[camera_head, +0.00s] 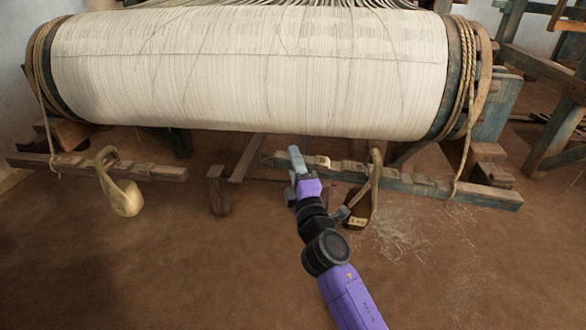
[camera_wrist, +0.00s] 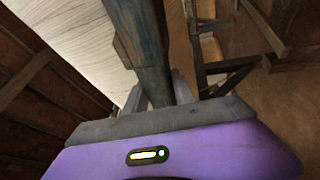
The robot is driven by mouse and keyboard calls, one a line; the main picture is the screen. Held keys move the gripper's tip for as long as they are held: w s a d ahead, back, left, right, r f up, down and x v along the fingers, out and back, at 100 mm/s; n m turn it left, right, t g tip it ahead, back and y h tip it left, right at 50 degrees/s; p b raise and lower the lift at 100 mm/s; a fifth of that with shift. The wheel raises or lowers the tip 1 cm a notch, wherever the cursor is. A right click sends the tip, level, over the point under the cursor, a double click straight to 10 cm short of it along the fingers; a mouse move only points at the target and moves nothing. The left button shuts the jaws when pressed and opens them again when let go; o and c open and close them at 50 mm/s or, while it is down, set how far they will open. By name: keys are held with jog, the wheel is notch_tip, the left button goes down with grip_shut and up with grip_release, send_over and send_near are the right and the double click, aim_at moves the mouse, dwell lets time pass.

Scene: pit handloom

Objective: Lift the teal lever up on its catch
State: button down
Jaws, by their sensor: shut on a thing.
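The teal lever (camera_head: 405,184) is a long worn beam running left to right below the warp roller's right half, with notched pieces along its top. My gripper (camera_head: 297,163) is at its left end, coming from the front. In the wrist view the lever (camera_wrist: 143,45) passes between the two grey fingers of my gripper (camera_wrist: 160,95), which are shut on it. A dark weight with a pale label (camera_head: 359,212) is at the lever's middle, just right of my arm, with a wooden hook and rope above it. I cannot clearly make out the catch.
The wide cream warp roller (camera_head: 250,75) hangs just above. A brown notched beam (camera_head: 150,171) with a pale weight (camera_head: 123,196) lies left. A short wooden post (camera_head: 218,192) stands left of my gripper. Ropes hang at both roller ends. The front floor is clear.

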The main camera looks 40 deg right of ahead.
jog(key=c, duration=1)
grip_release()
jog(key=shift+f, duration=0.45)
jog(key=shift+c, duration=0.2)
jog(key=shift+a, duration=0.1)
jog(key=b+v, duration=0.1)
jog(key=v, duration=0.6)
jog(key=shift+s+a+b, duration=0.15)
jog(key=shift+s+b, duration=0.15)
jog(key=shift+c, duration=0.4)
